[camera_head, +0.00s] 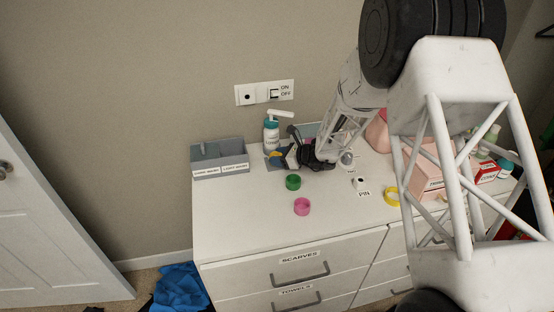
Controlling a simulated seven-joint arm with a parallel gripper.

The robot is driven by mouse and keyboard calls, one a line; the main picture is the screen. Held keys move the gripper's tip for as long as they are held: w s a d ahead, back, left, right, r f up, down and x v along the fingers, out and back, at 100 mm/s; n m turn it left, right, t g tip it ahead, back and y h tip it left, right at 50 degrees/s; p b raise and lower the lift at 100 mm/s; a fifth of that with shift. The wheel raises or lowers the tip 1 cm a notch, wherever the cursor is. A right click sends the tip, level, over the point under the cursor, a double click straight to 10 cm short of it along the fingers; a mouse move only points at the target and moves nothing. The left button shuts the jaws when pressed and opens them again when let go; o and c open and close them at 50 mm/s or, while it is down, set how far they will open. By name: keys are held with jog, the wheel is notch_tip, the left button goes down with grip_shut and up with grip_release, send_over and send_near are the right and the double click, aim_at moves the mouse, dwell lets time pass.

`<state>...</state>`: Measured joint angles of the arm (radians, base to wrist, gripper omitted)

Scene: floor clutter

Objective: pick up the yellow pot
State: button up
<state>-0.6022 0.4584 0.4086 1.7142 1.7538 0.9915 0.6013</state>
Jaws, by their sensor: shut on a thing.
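My gripper (281,156) is over the back part of the white dresser top, beside the pump bottle (271,135). Its dark fingers are shut on a small yellow thing (275,154), which looks like the yellow pot. Only a little of it shows at the fingertips; the gripper hides the rest. I cannot tell whether it touches the surface under it. A separate yellow ring-shaped thing (392,196) lies farther right on the dresser, away from my gripper.
A grey two-part bin (221,171) stands left of my gripper. Green (293,183) and pink (302,207) round things lie in front. Pink boxes (424,178) and a red box (484,173) crowd the right. The front left of the dresser top (239,221) is clear.

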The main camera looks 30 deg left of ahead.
jog(key=shift+r, duration=0.15)
jog(key=shift+r, duration=0.75)
jog(key=shift+s+d+r, duration=0.1)
jog(key=shift+r, duration=0.85)
jog(key=s+d, duration=0.3)
jog(key=s+d+r, duration=0.1)
jog(key=s+d, duration=0.6)
jog(key=s, duration=0.1)
jog(key=shift+s+d+r, duration=0.15)
jog(key=shift+s+d, duration=0.1)
jog(key=shift+d, duration=0.1)
jog(key=shift+d, duration=0.55)
jog(key=s+d+m+t, duration=0.1)
jog(key=d, duration=0.4)
jog(key=s+d+m+t, duration=0.1)
jog(key=s+d+t, duration=0.1)
jog(key=d, duration=0.4)
jog(key=s+d+m+t, duration=0.1)
jog(key=s+d+m, duration=0.1)
jog(key=d, duration=0.4)
jog(key=shift+s+d+t, duration=0.25)
jog(key=shift+t, duration=0.15)
jog(key=shift+s+d, duration=0.3)
jog(key=shift+d, duration=0.3)
